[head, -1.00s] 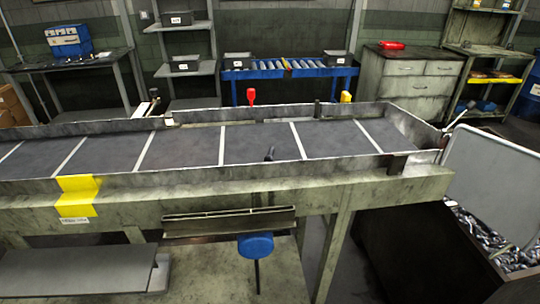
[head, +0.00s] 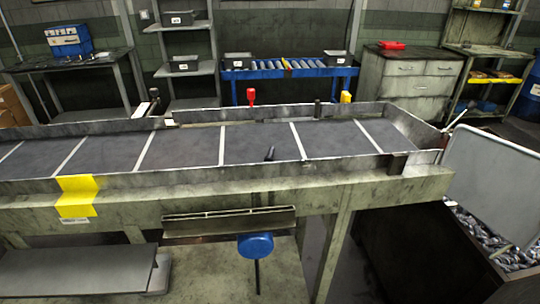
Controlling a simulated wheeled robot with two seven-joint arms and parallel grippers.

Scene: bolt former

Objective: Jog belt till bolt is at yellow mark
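The dark belt (head: 180,146) runs across the view in a metal-sided trough, with white cross lines at intervals. The yellow mark (head: 77,197) is a band over the near side wall at the left, with a small white label under it. No bolt can be made out for certain on the belt. A small dark upright piece (head: 269,154) shows at the near edge of the belt, right of the middle; I cannot tell what it is. A blue round knob or pad (head: 255,246) sits below the trough on a thin rod. Neither of my grippers is in view.
A dark bin of metal parts (head: 495,240) stands at the right, partly behind a grey panel (head: 492,184). A grey plate (head: 75,273) lies low at the left.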

